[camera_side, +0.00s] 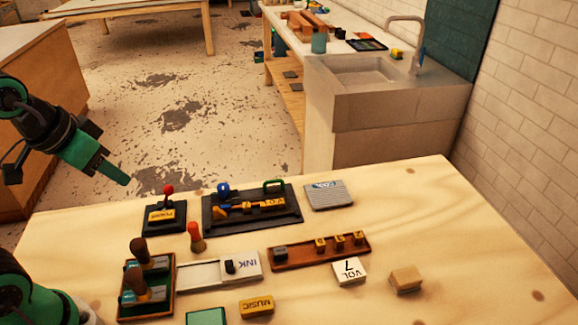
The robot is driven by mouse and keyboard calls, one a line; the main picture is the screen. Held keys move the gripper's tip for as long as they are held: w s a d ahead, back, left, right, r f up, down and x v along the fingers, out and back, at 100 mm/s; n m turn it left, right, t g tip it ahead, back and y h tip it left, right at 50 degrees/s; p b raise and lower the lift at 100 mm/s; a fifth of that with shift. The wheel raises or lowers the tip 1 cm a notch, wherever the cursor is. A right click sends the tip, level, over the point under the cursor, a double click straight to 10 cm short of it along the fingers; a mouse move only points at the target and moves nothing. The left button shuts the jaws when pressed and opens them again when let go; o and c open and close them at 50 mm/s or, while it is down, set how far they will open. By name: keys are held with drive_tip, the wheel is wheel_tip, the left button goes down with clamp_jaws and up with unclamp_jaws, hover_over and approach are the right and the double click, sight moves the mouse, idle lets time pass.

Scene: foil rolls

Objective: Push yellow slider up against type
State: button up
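A black tray (290,218) lies at the back middle of the table. In it a small yellow-orange piece (218,213), seemingly the yellow slider, sits at the left end of a row. Small yellow lettered type blocks (268,204) are to its right; whether they touch is too small to tell. My gripper (124,179) hangs in the air to the left of the tray, clear of everything. Its fingers overlap in this view, so their opening does not show.
A red-knobbed lever box (165,218) stands between my gripper and the tray. A brown tray (325,255) holds a dark block and several yellow blocks. An orange peg (196,238), a two-handled box (147,287) and an INK slide (240,265) are nearer.

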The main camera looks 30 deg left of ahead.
drive_tip(key=w+d+f+m+g, duration=0.1)
drive_tip(key=w+f+m+g, duration=0.25)
drive_tip(key=w, duration=0.65)
drive_tip(key=m+g, duration=0.2)
drive_tip(key=m, duration=0.3)
hover_over(216, 208)
drive_tip(key=f, duration=1)
drive_tip(key=shift+s+a+f, duration=0.1)
drive_tip(key=shift+s+f, duration=0.1)
drive_tip(key=shift+f, duration=0.15)
drive_tip(key=shift+w+f, duration=0.2)
drive_tip(key=shift+f, duration=0.1)
drive_tip(key=shift+f, duration=0.1)
drive_tip(key=shift+f, duration=3.8)
clamp_jaws()
